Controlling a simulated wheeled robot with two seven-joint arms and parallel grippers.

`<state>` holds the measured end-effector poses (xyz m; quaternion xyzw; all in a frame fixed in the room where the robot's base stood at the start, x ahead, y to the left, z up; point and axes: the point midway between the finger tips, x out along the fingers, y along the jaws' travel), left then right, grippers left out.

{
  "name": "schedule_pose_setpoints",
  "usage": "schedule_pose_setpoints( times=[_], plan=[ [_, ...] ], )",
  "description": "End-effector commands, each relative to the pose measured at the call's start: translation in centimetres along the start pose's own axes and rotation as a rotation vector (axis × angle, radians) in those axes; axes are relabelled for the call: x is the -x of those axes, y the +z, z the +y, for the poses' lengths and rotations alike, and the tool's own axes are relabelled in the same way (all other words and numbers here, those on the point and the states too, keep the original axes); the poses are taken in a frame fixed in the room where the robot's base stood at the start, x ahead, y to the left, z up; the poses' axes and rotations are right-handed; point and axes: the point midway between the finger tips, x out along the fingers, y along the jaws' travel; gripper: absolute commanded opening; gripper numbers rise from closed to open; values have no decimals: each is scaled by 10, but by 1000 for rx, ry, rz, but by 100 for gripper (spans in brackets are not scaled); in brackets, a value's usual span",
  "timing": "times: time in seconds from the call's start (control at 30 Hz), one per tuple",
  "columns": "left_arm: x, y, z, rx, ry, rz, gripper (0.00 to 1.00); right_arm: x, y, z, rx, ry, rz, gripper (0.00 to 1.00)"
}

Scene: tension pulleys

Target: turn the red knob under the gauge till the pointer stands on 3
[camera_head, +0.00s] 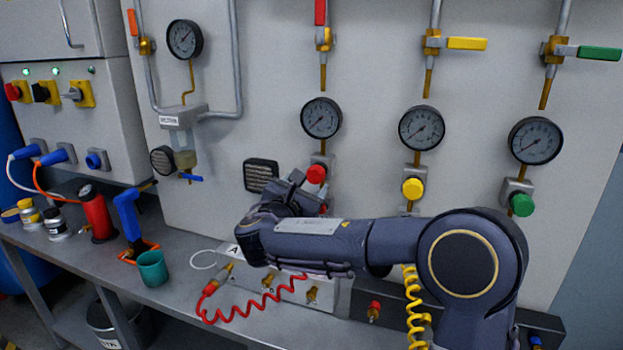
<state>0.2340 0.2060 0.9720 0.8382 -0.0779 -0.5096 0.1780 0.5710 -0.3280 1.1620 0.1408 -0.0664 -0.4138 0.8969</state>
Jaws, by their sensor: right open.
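The red knob (316,174) sits on a grey block under the left gauge (321,118) of the row of three on the wall panel. The gauge has a dark face with a thin pointer that seems to lie toward the lower left; its numbers are too small to read. My right arm reaches in from the right, and my right gripper (305,188) is open close by the red knob, at its lower left. The wrist hides part of the fingers, and I cannot tell if they touch the knob. My left gripper is not in view.
A yellow knob (413,188) and a green knob (521,204) sit under the other gauges. A red coiled hose (255,311) and a teal cup (152,268) are on the bench below. A black vent (260,175) is left of the gripper.

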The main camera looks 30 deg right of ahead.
Motion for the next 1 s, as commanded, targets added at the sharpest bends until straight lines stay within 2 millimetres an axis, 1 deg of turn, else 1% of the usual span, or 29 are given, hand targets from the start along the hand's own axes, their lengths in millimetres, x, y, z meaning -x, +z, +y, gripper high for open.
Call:
schedule_pose_setpoints(
  times=[0.03, 0.1, 0.2, 0.3, 0.43, 0.63, 0.9, 0.97, 1.0],
  plan=[
    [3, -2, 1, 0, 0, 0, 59, -10, 1, 0, 1, -4, 1, 60],
    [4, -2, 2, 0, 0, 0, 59, -20, 1, 0, 0, -3, 1, 60],
    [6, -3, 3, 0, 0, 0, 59, -33, 0, 0, 0, -2, 2, 60],
    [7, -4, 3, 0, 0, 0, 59, -41, 0, 0, -1, -2, 2, 60],
    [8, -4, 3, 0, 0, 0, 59, -45, 0, 0, -1, 0, 3, 60],
    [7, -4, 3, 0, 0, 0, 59, -45, -1, 0, -2, 0, 3, 60],
    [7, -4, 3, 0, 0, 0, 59, -45, -1, 0, -2, 0, 3, 25],
    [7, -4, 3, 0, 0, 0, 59, -45, -1, 0, -2, 0, 3, 17],
    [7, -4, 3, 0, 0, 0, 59, -45, -1, 0, -2, 0, 3, 15]
  ],
)
